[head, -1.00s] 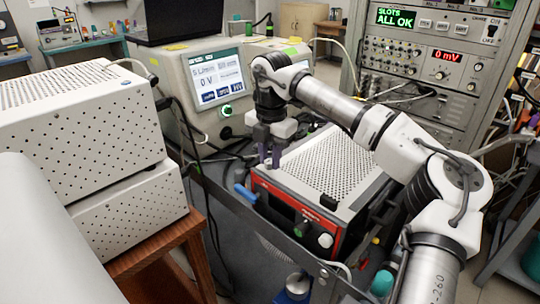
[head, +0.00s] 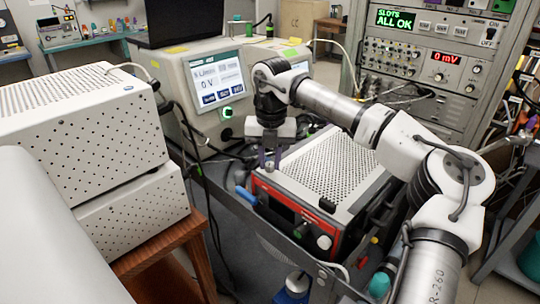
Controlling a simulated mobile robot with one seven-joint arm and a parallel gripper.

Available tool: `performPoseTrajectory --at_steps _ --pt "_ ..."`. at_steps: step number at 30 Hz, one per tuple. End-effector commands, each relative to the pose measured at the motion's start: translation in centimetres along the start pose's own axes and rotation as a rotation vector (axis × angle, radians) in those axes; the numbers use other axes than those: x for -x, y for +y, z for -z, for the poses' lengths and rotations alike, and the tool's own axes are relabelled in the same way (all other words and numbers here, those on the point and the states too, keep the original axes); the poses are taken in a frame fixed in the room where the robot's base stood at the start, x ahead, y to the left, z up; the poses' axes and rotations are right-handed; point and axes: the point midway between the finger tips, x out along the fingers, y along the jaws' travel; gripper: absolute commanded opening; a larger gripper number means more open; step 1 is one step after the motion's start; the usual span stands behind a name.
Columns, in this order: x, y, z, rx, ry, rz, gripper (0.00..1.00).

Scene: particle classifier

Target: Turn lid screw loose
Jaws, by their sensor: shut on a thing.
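The boxy instrument with a red-edged dark front (head: 300,222) stands on the grey cart at the centre. Its perforated light-grey lid (head: 325,170) lies flat on top. My gripper (head: 271,163) points down at the lid's front-left corner. Its purple fingers are close together and shut on the lid screw. The screw itself is too small and too covered by the fingers to make out.
A blue-handled item (head: 246,195) sits beside the instrument's left front corner. A black piece (head: 327,205) is on the lid's front edge. White perforated boxes (head: 95,150) stand at left. A screen unit (head: 215,80) and a rack (head: 430,100) stand behind, with loose cables.

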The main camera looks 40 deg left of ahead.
Motion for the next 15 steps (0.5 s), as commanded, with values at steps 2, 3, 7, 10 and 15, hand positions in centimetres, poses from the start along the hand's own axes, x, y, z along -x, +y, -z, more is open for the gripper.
performPoseTrajectory --at_steps 2,3,7,10,15 --pt "0.24 -0.01 -0.06 0.072 -0.001 -0.001 0.00" --pt "0.23 0.00 -0.06 0.110 0.000 -0.001 0.00" --pt "0.21 0.00 -0.07 0.234 0.003 0.000 0.00" --pt "0.21 0.01 -0.07 0.329 0.005 0.001 0.00" --pt "0.22 0.06 -0.08 0.490 0.007 0.000 0.00"
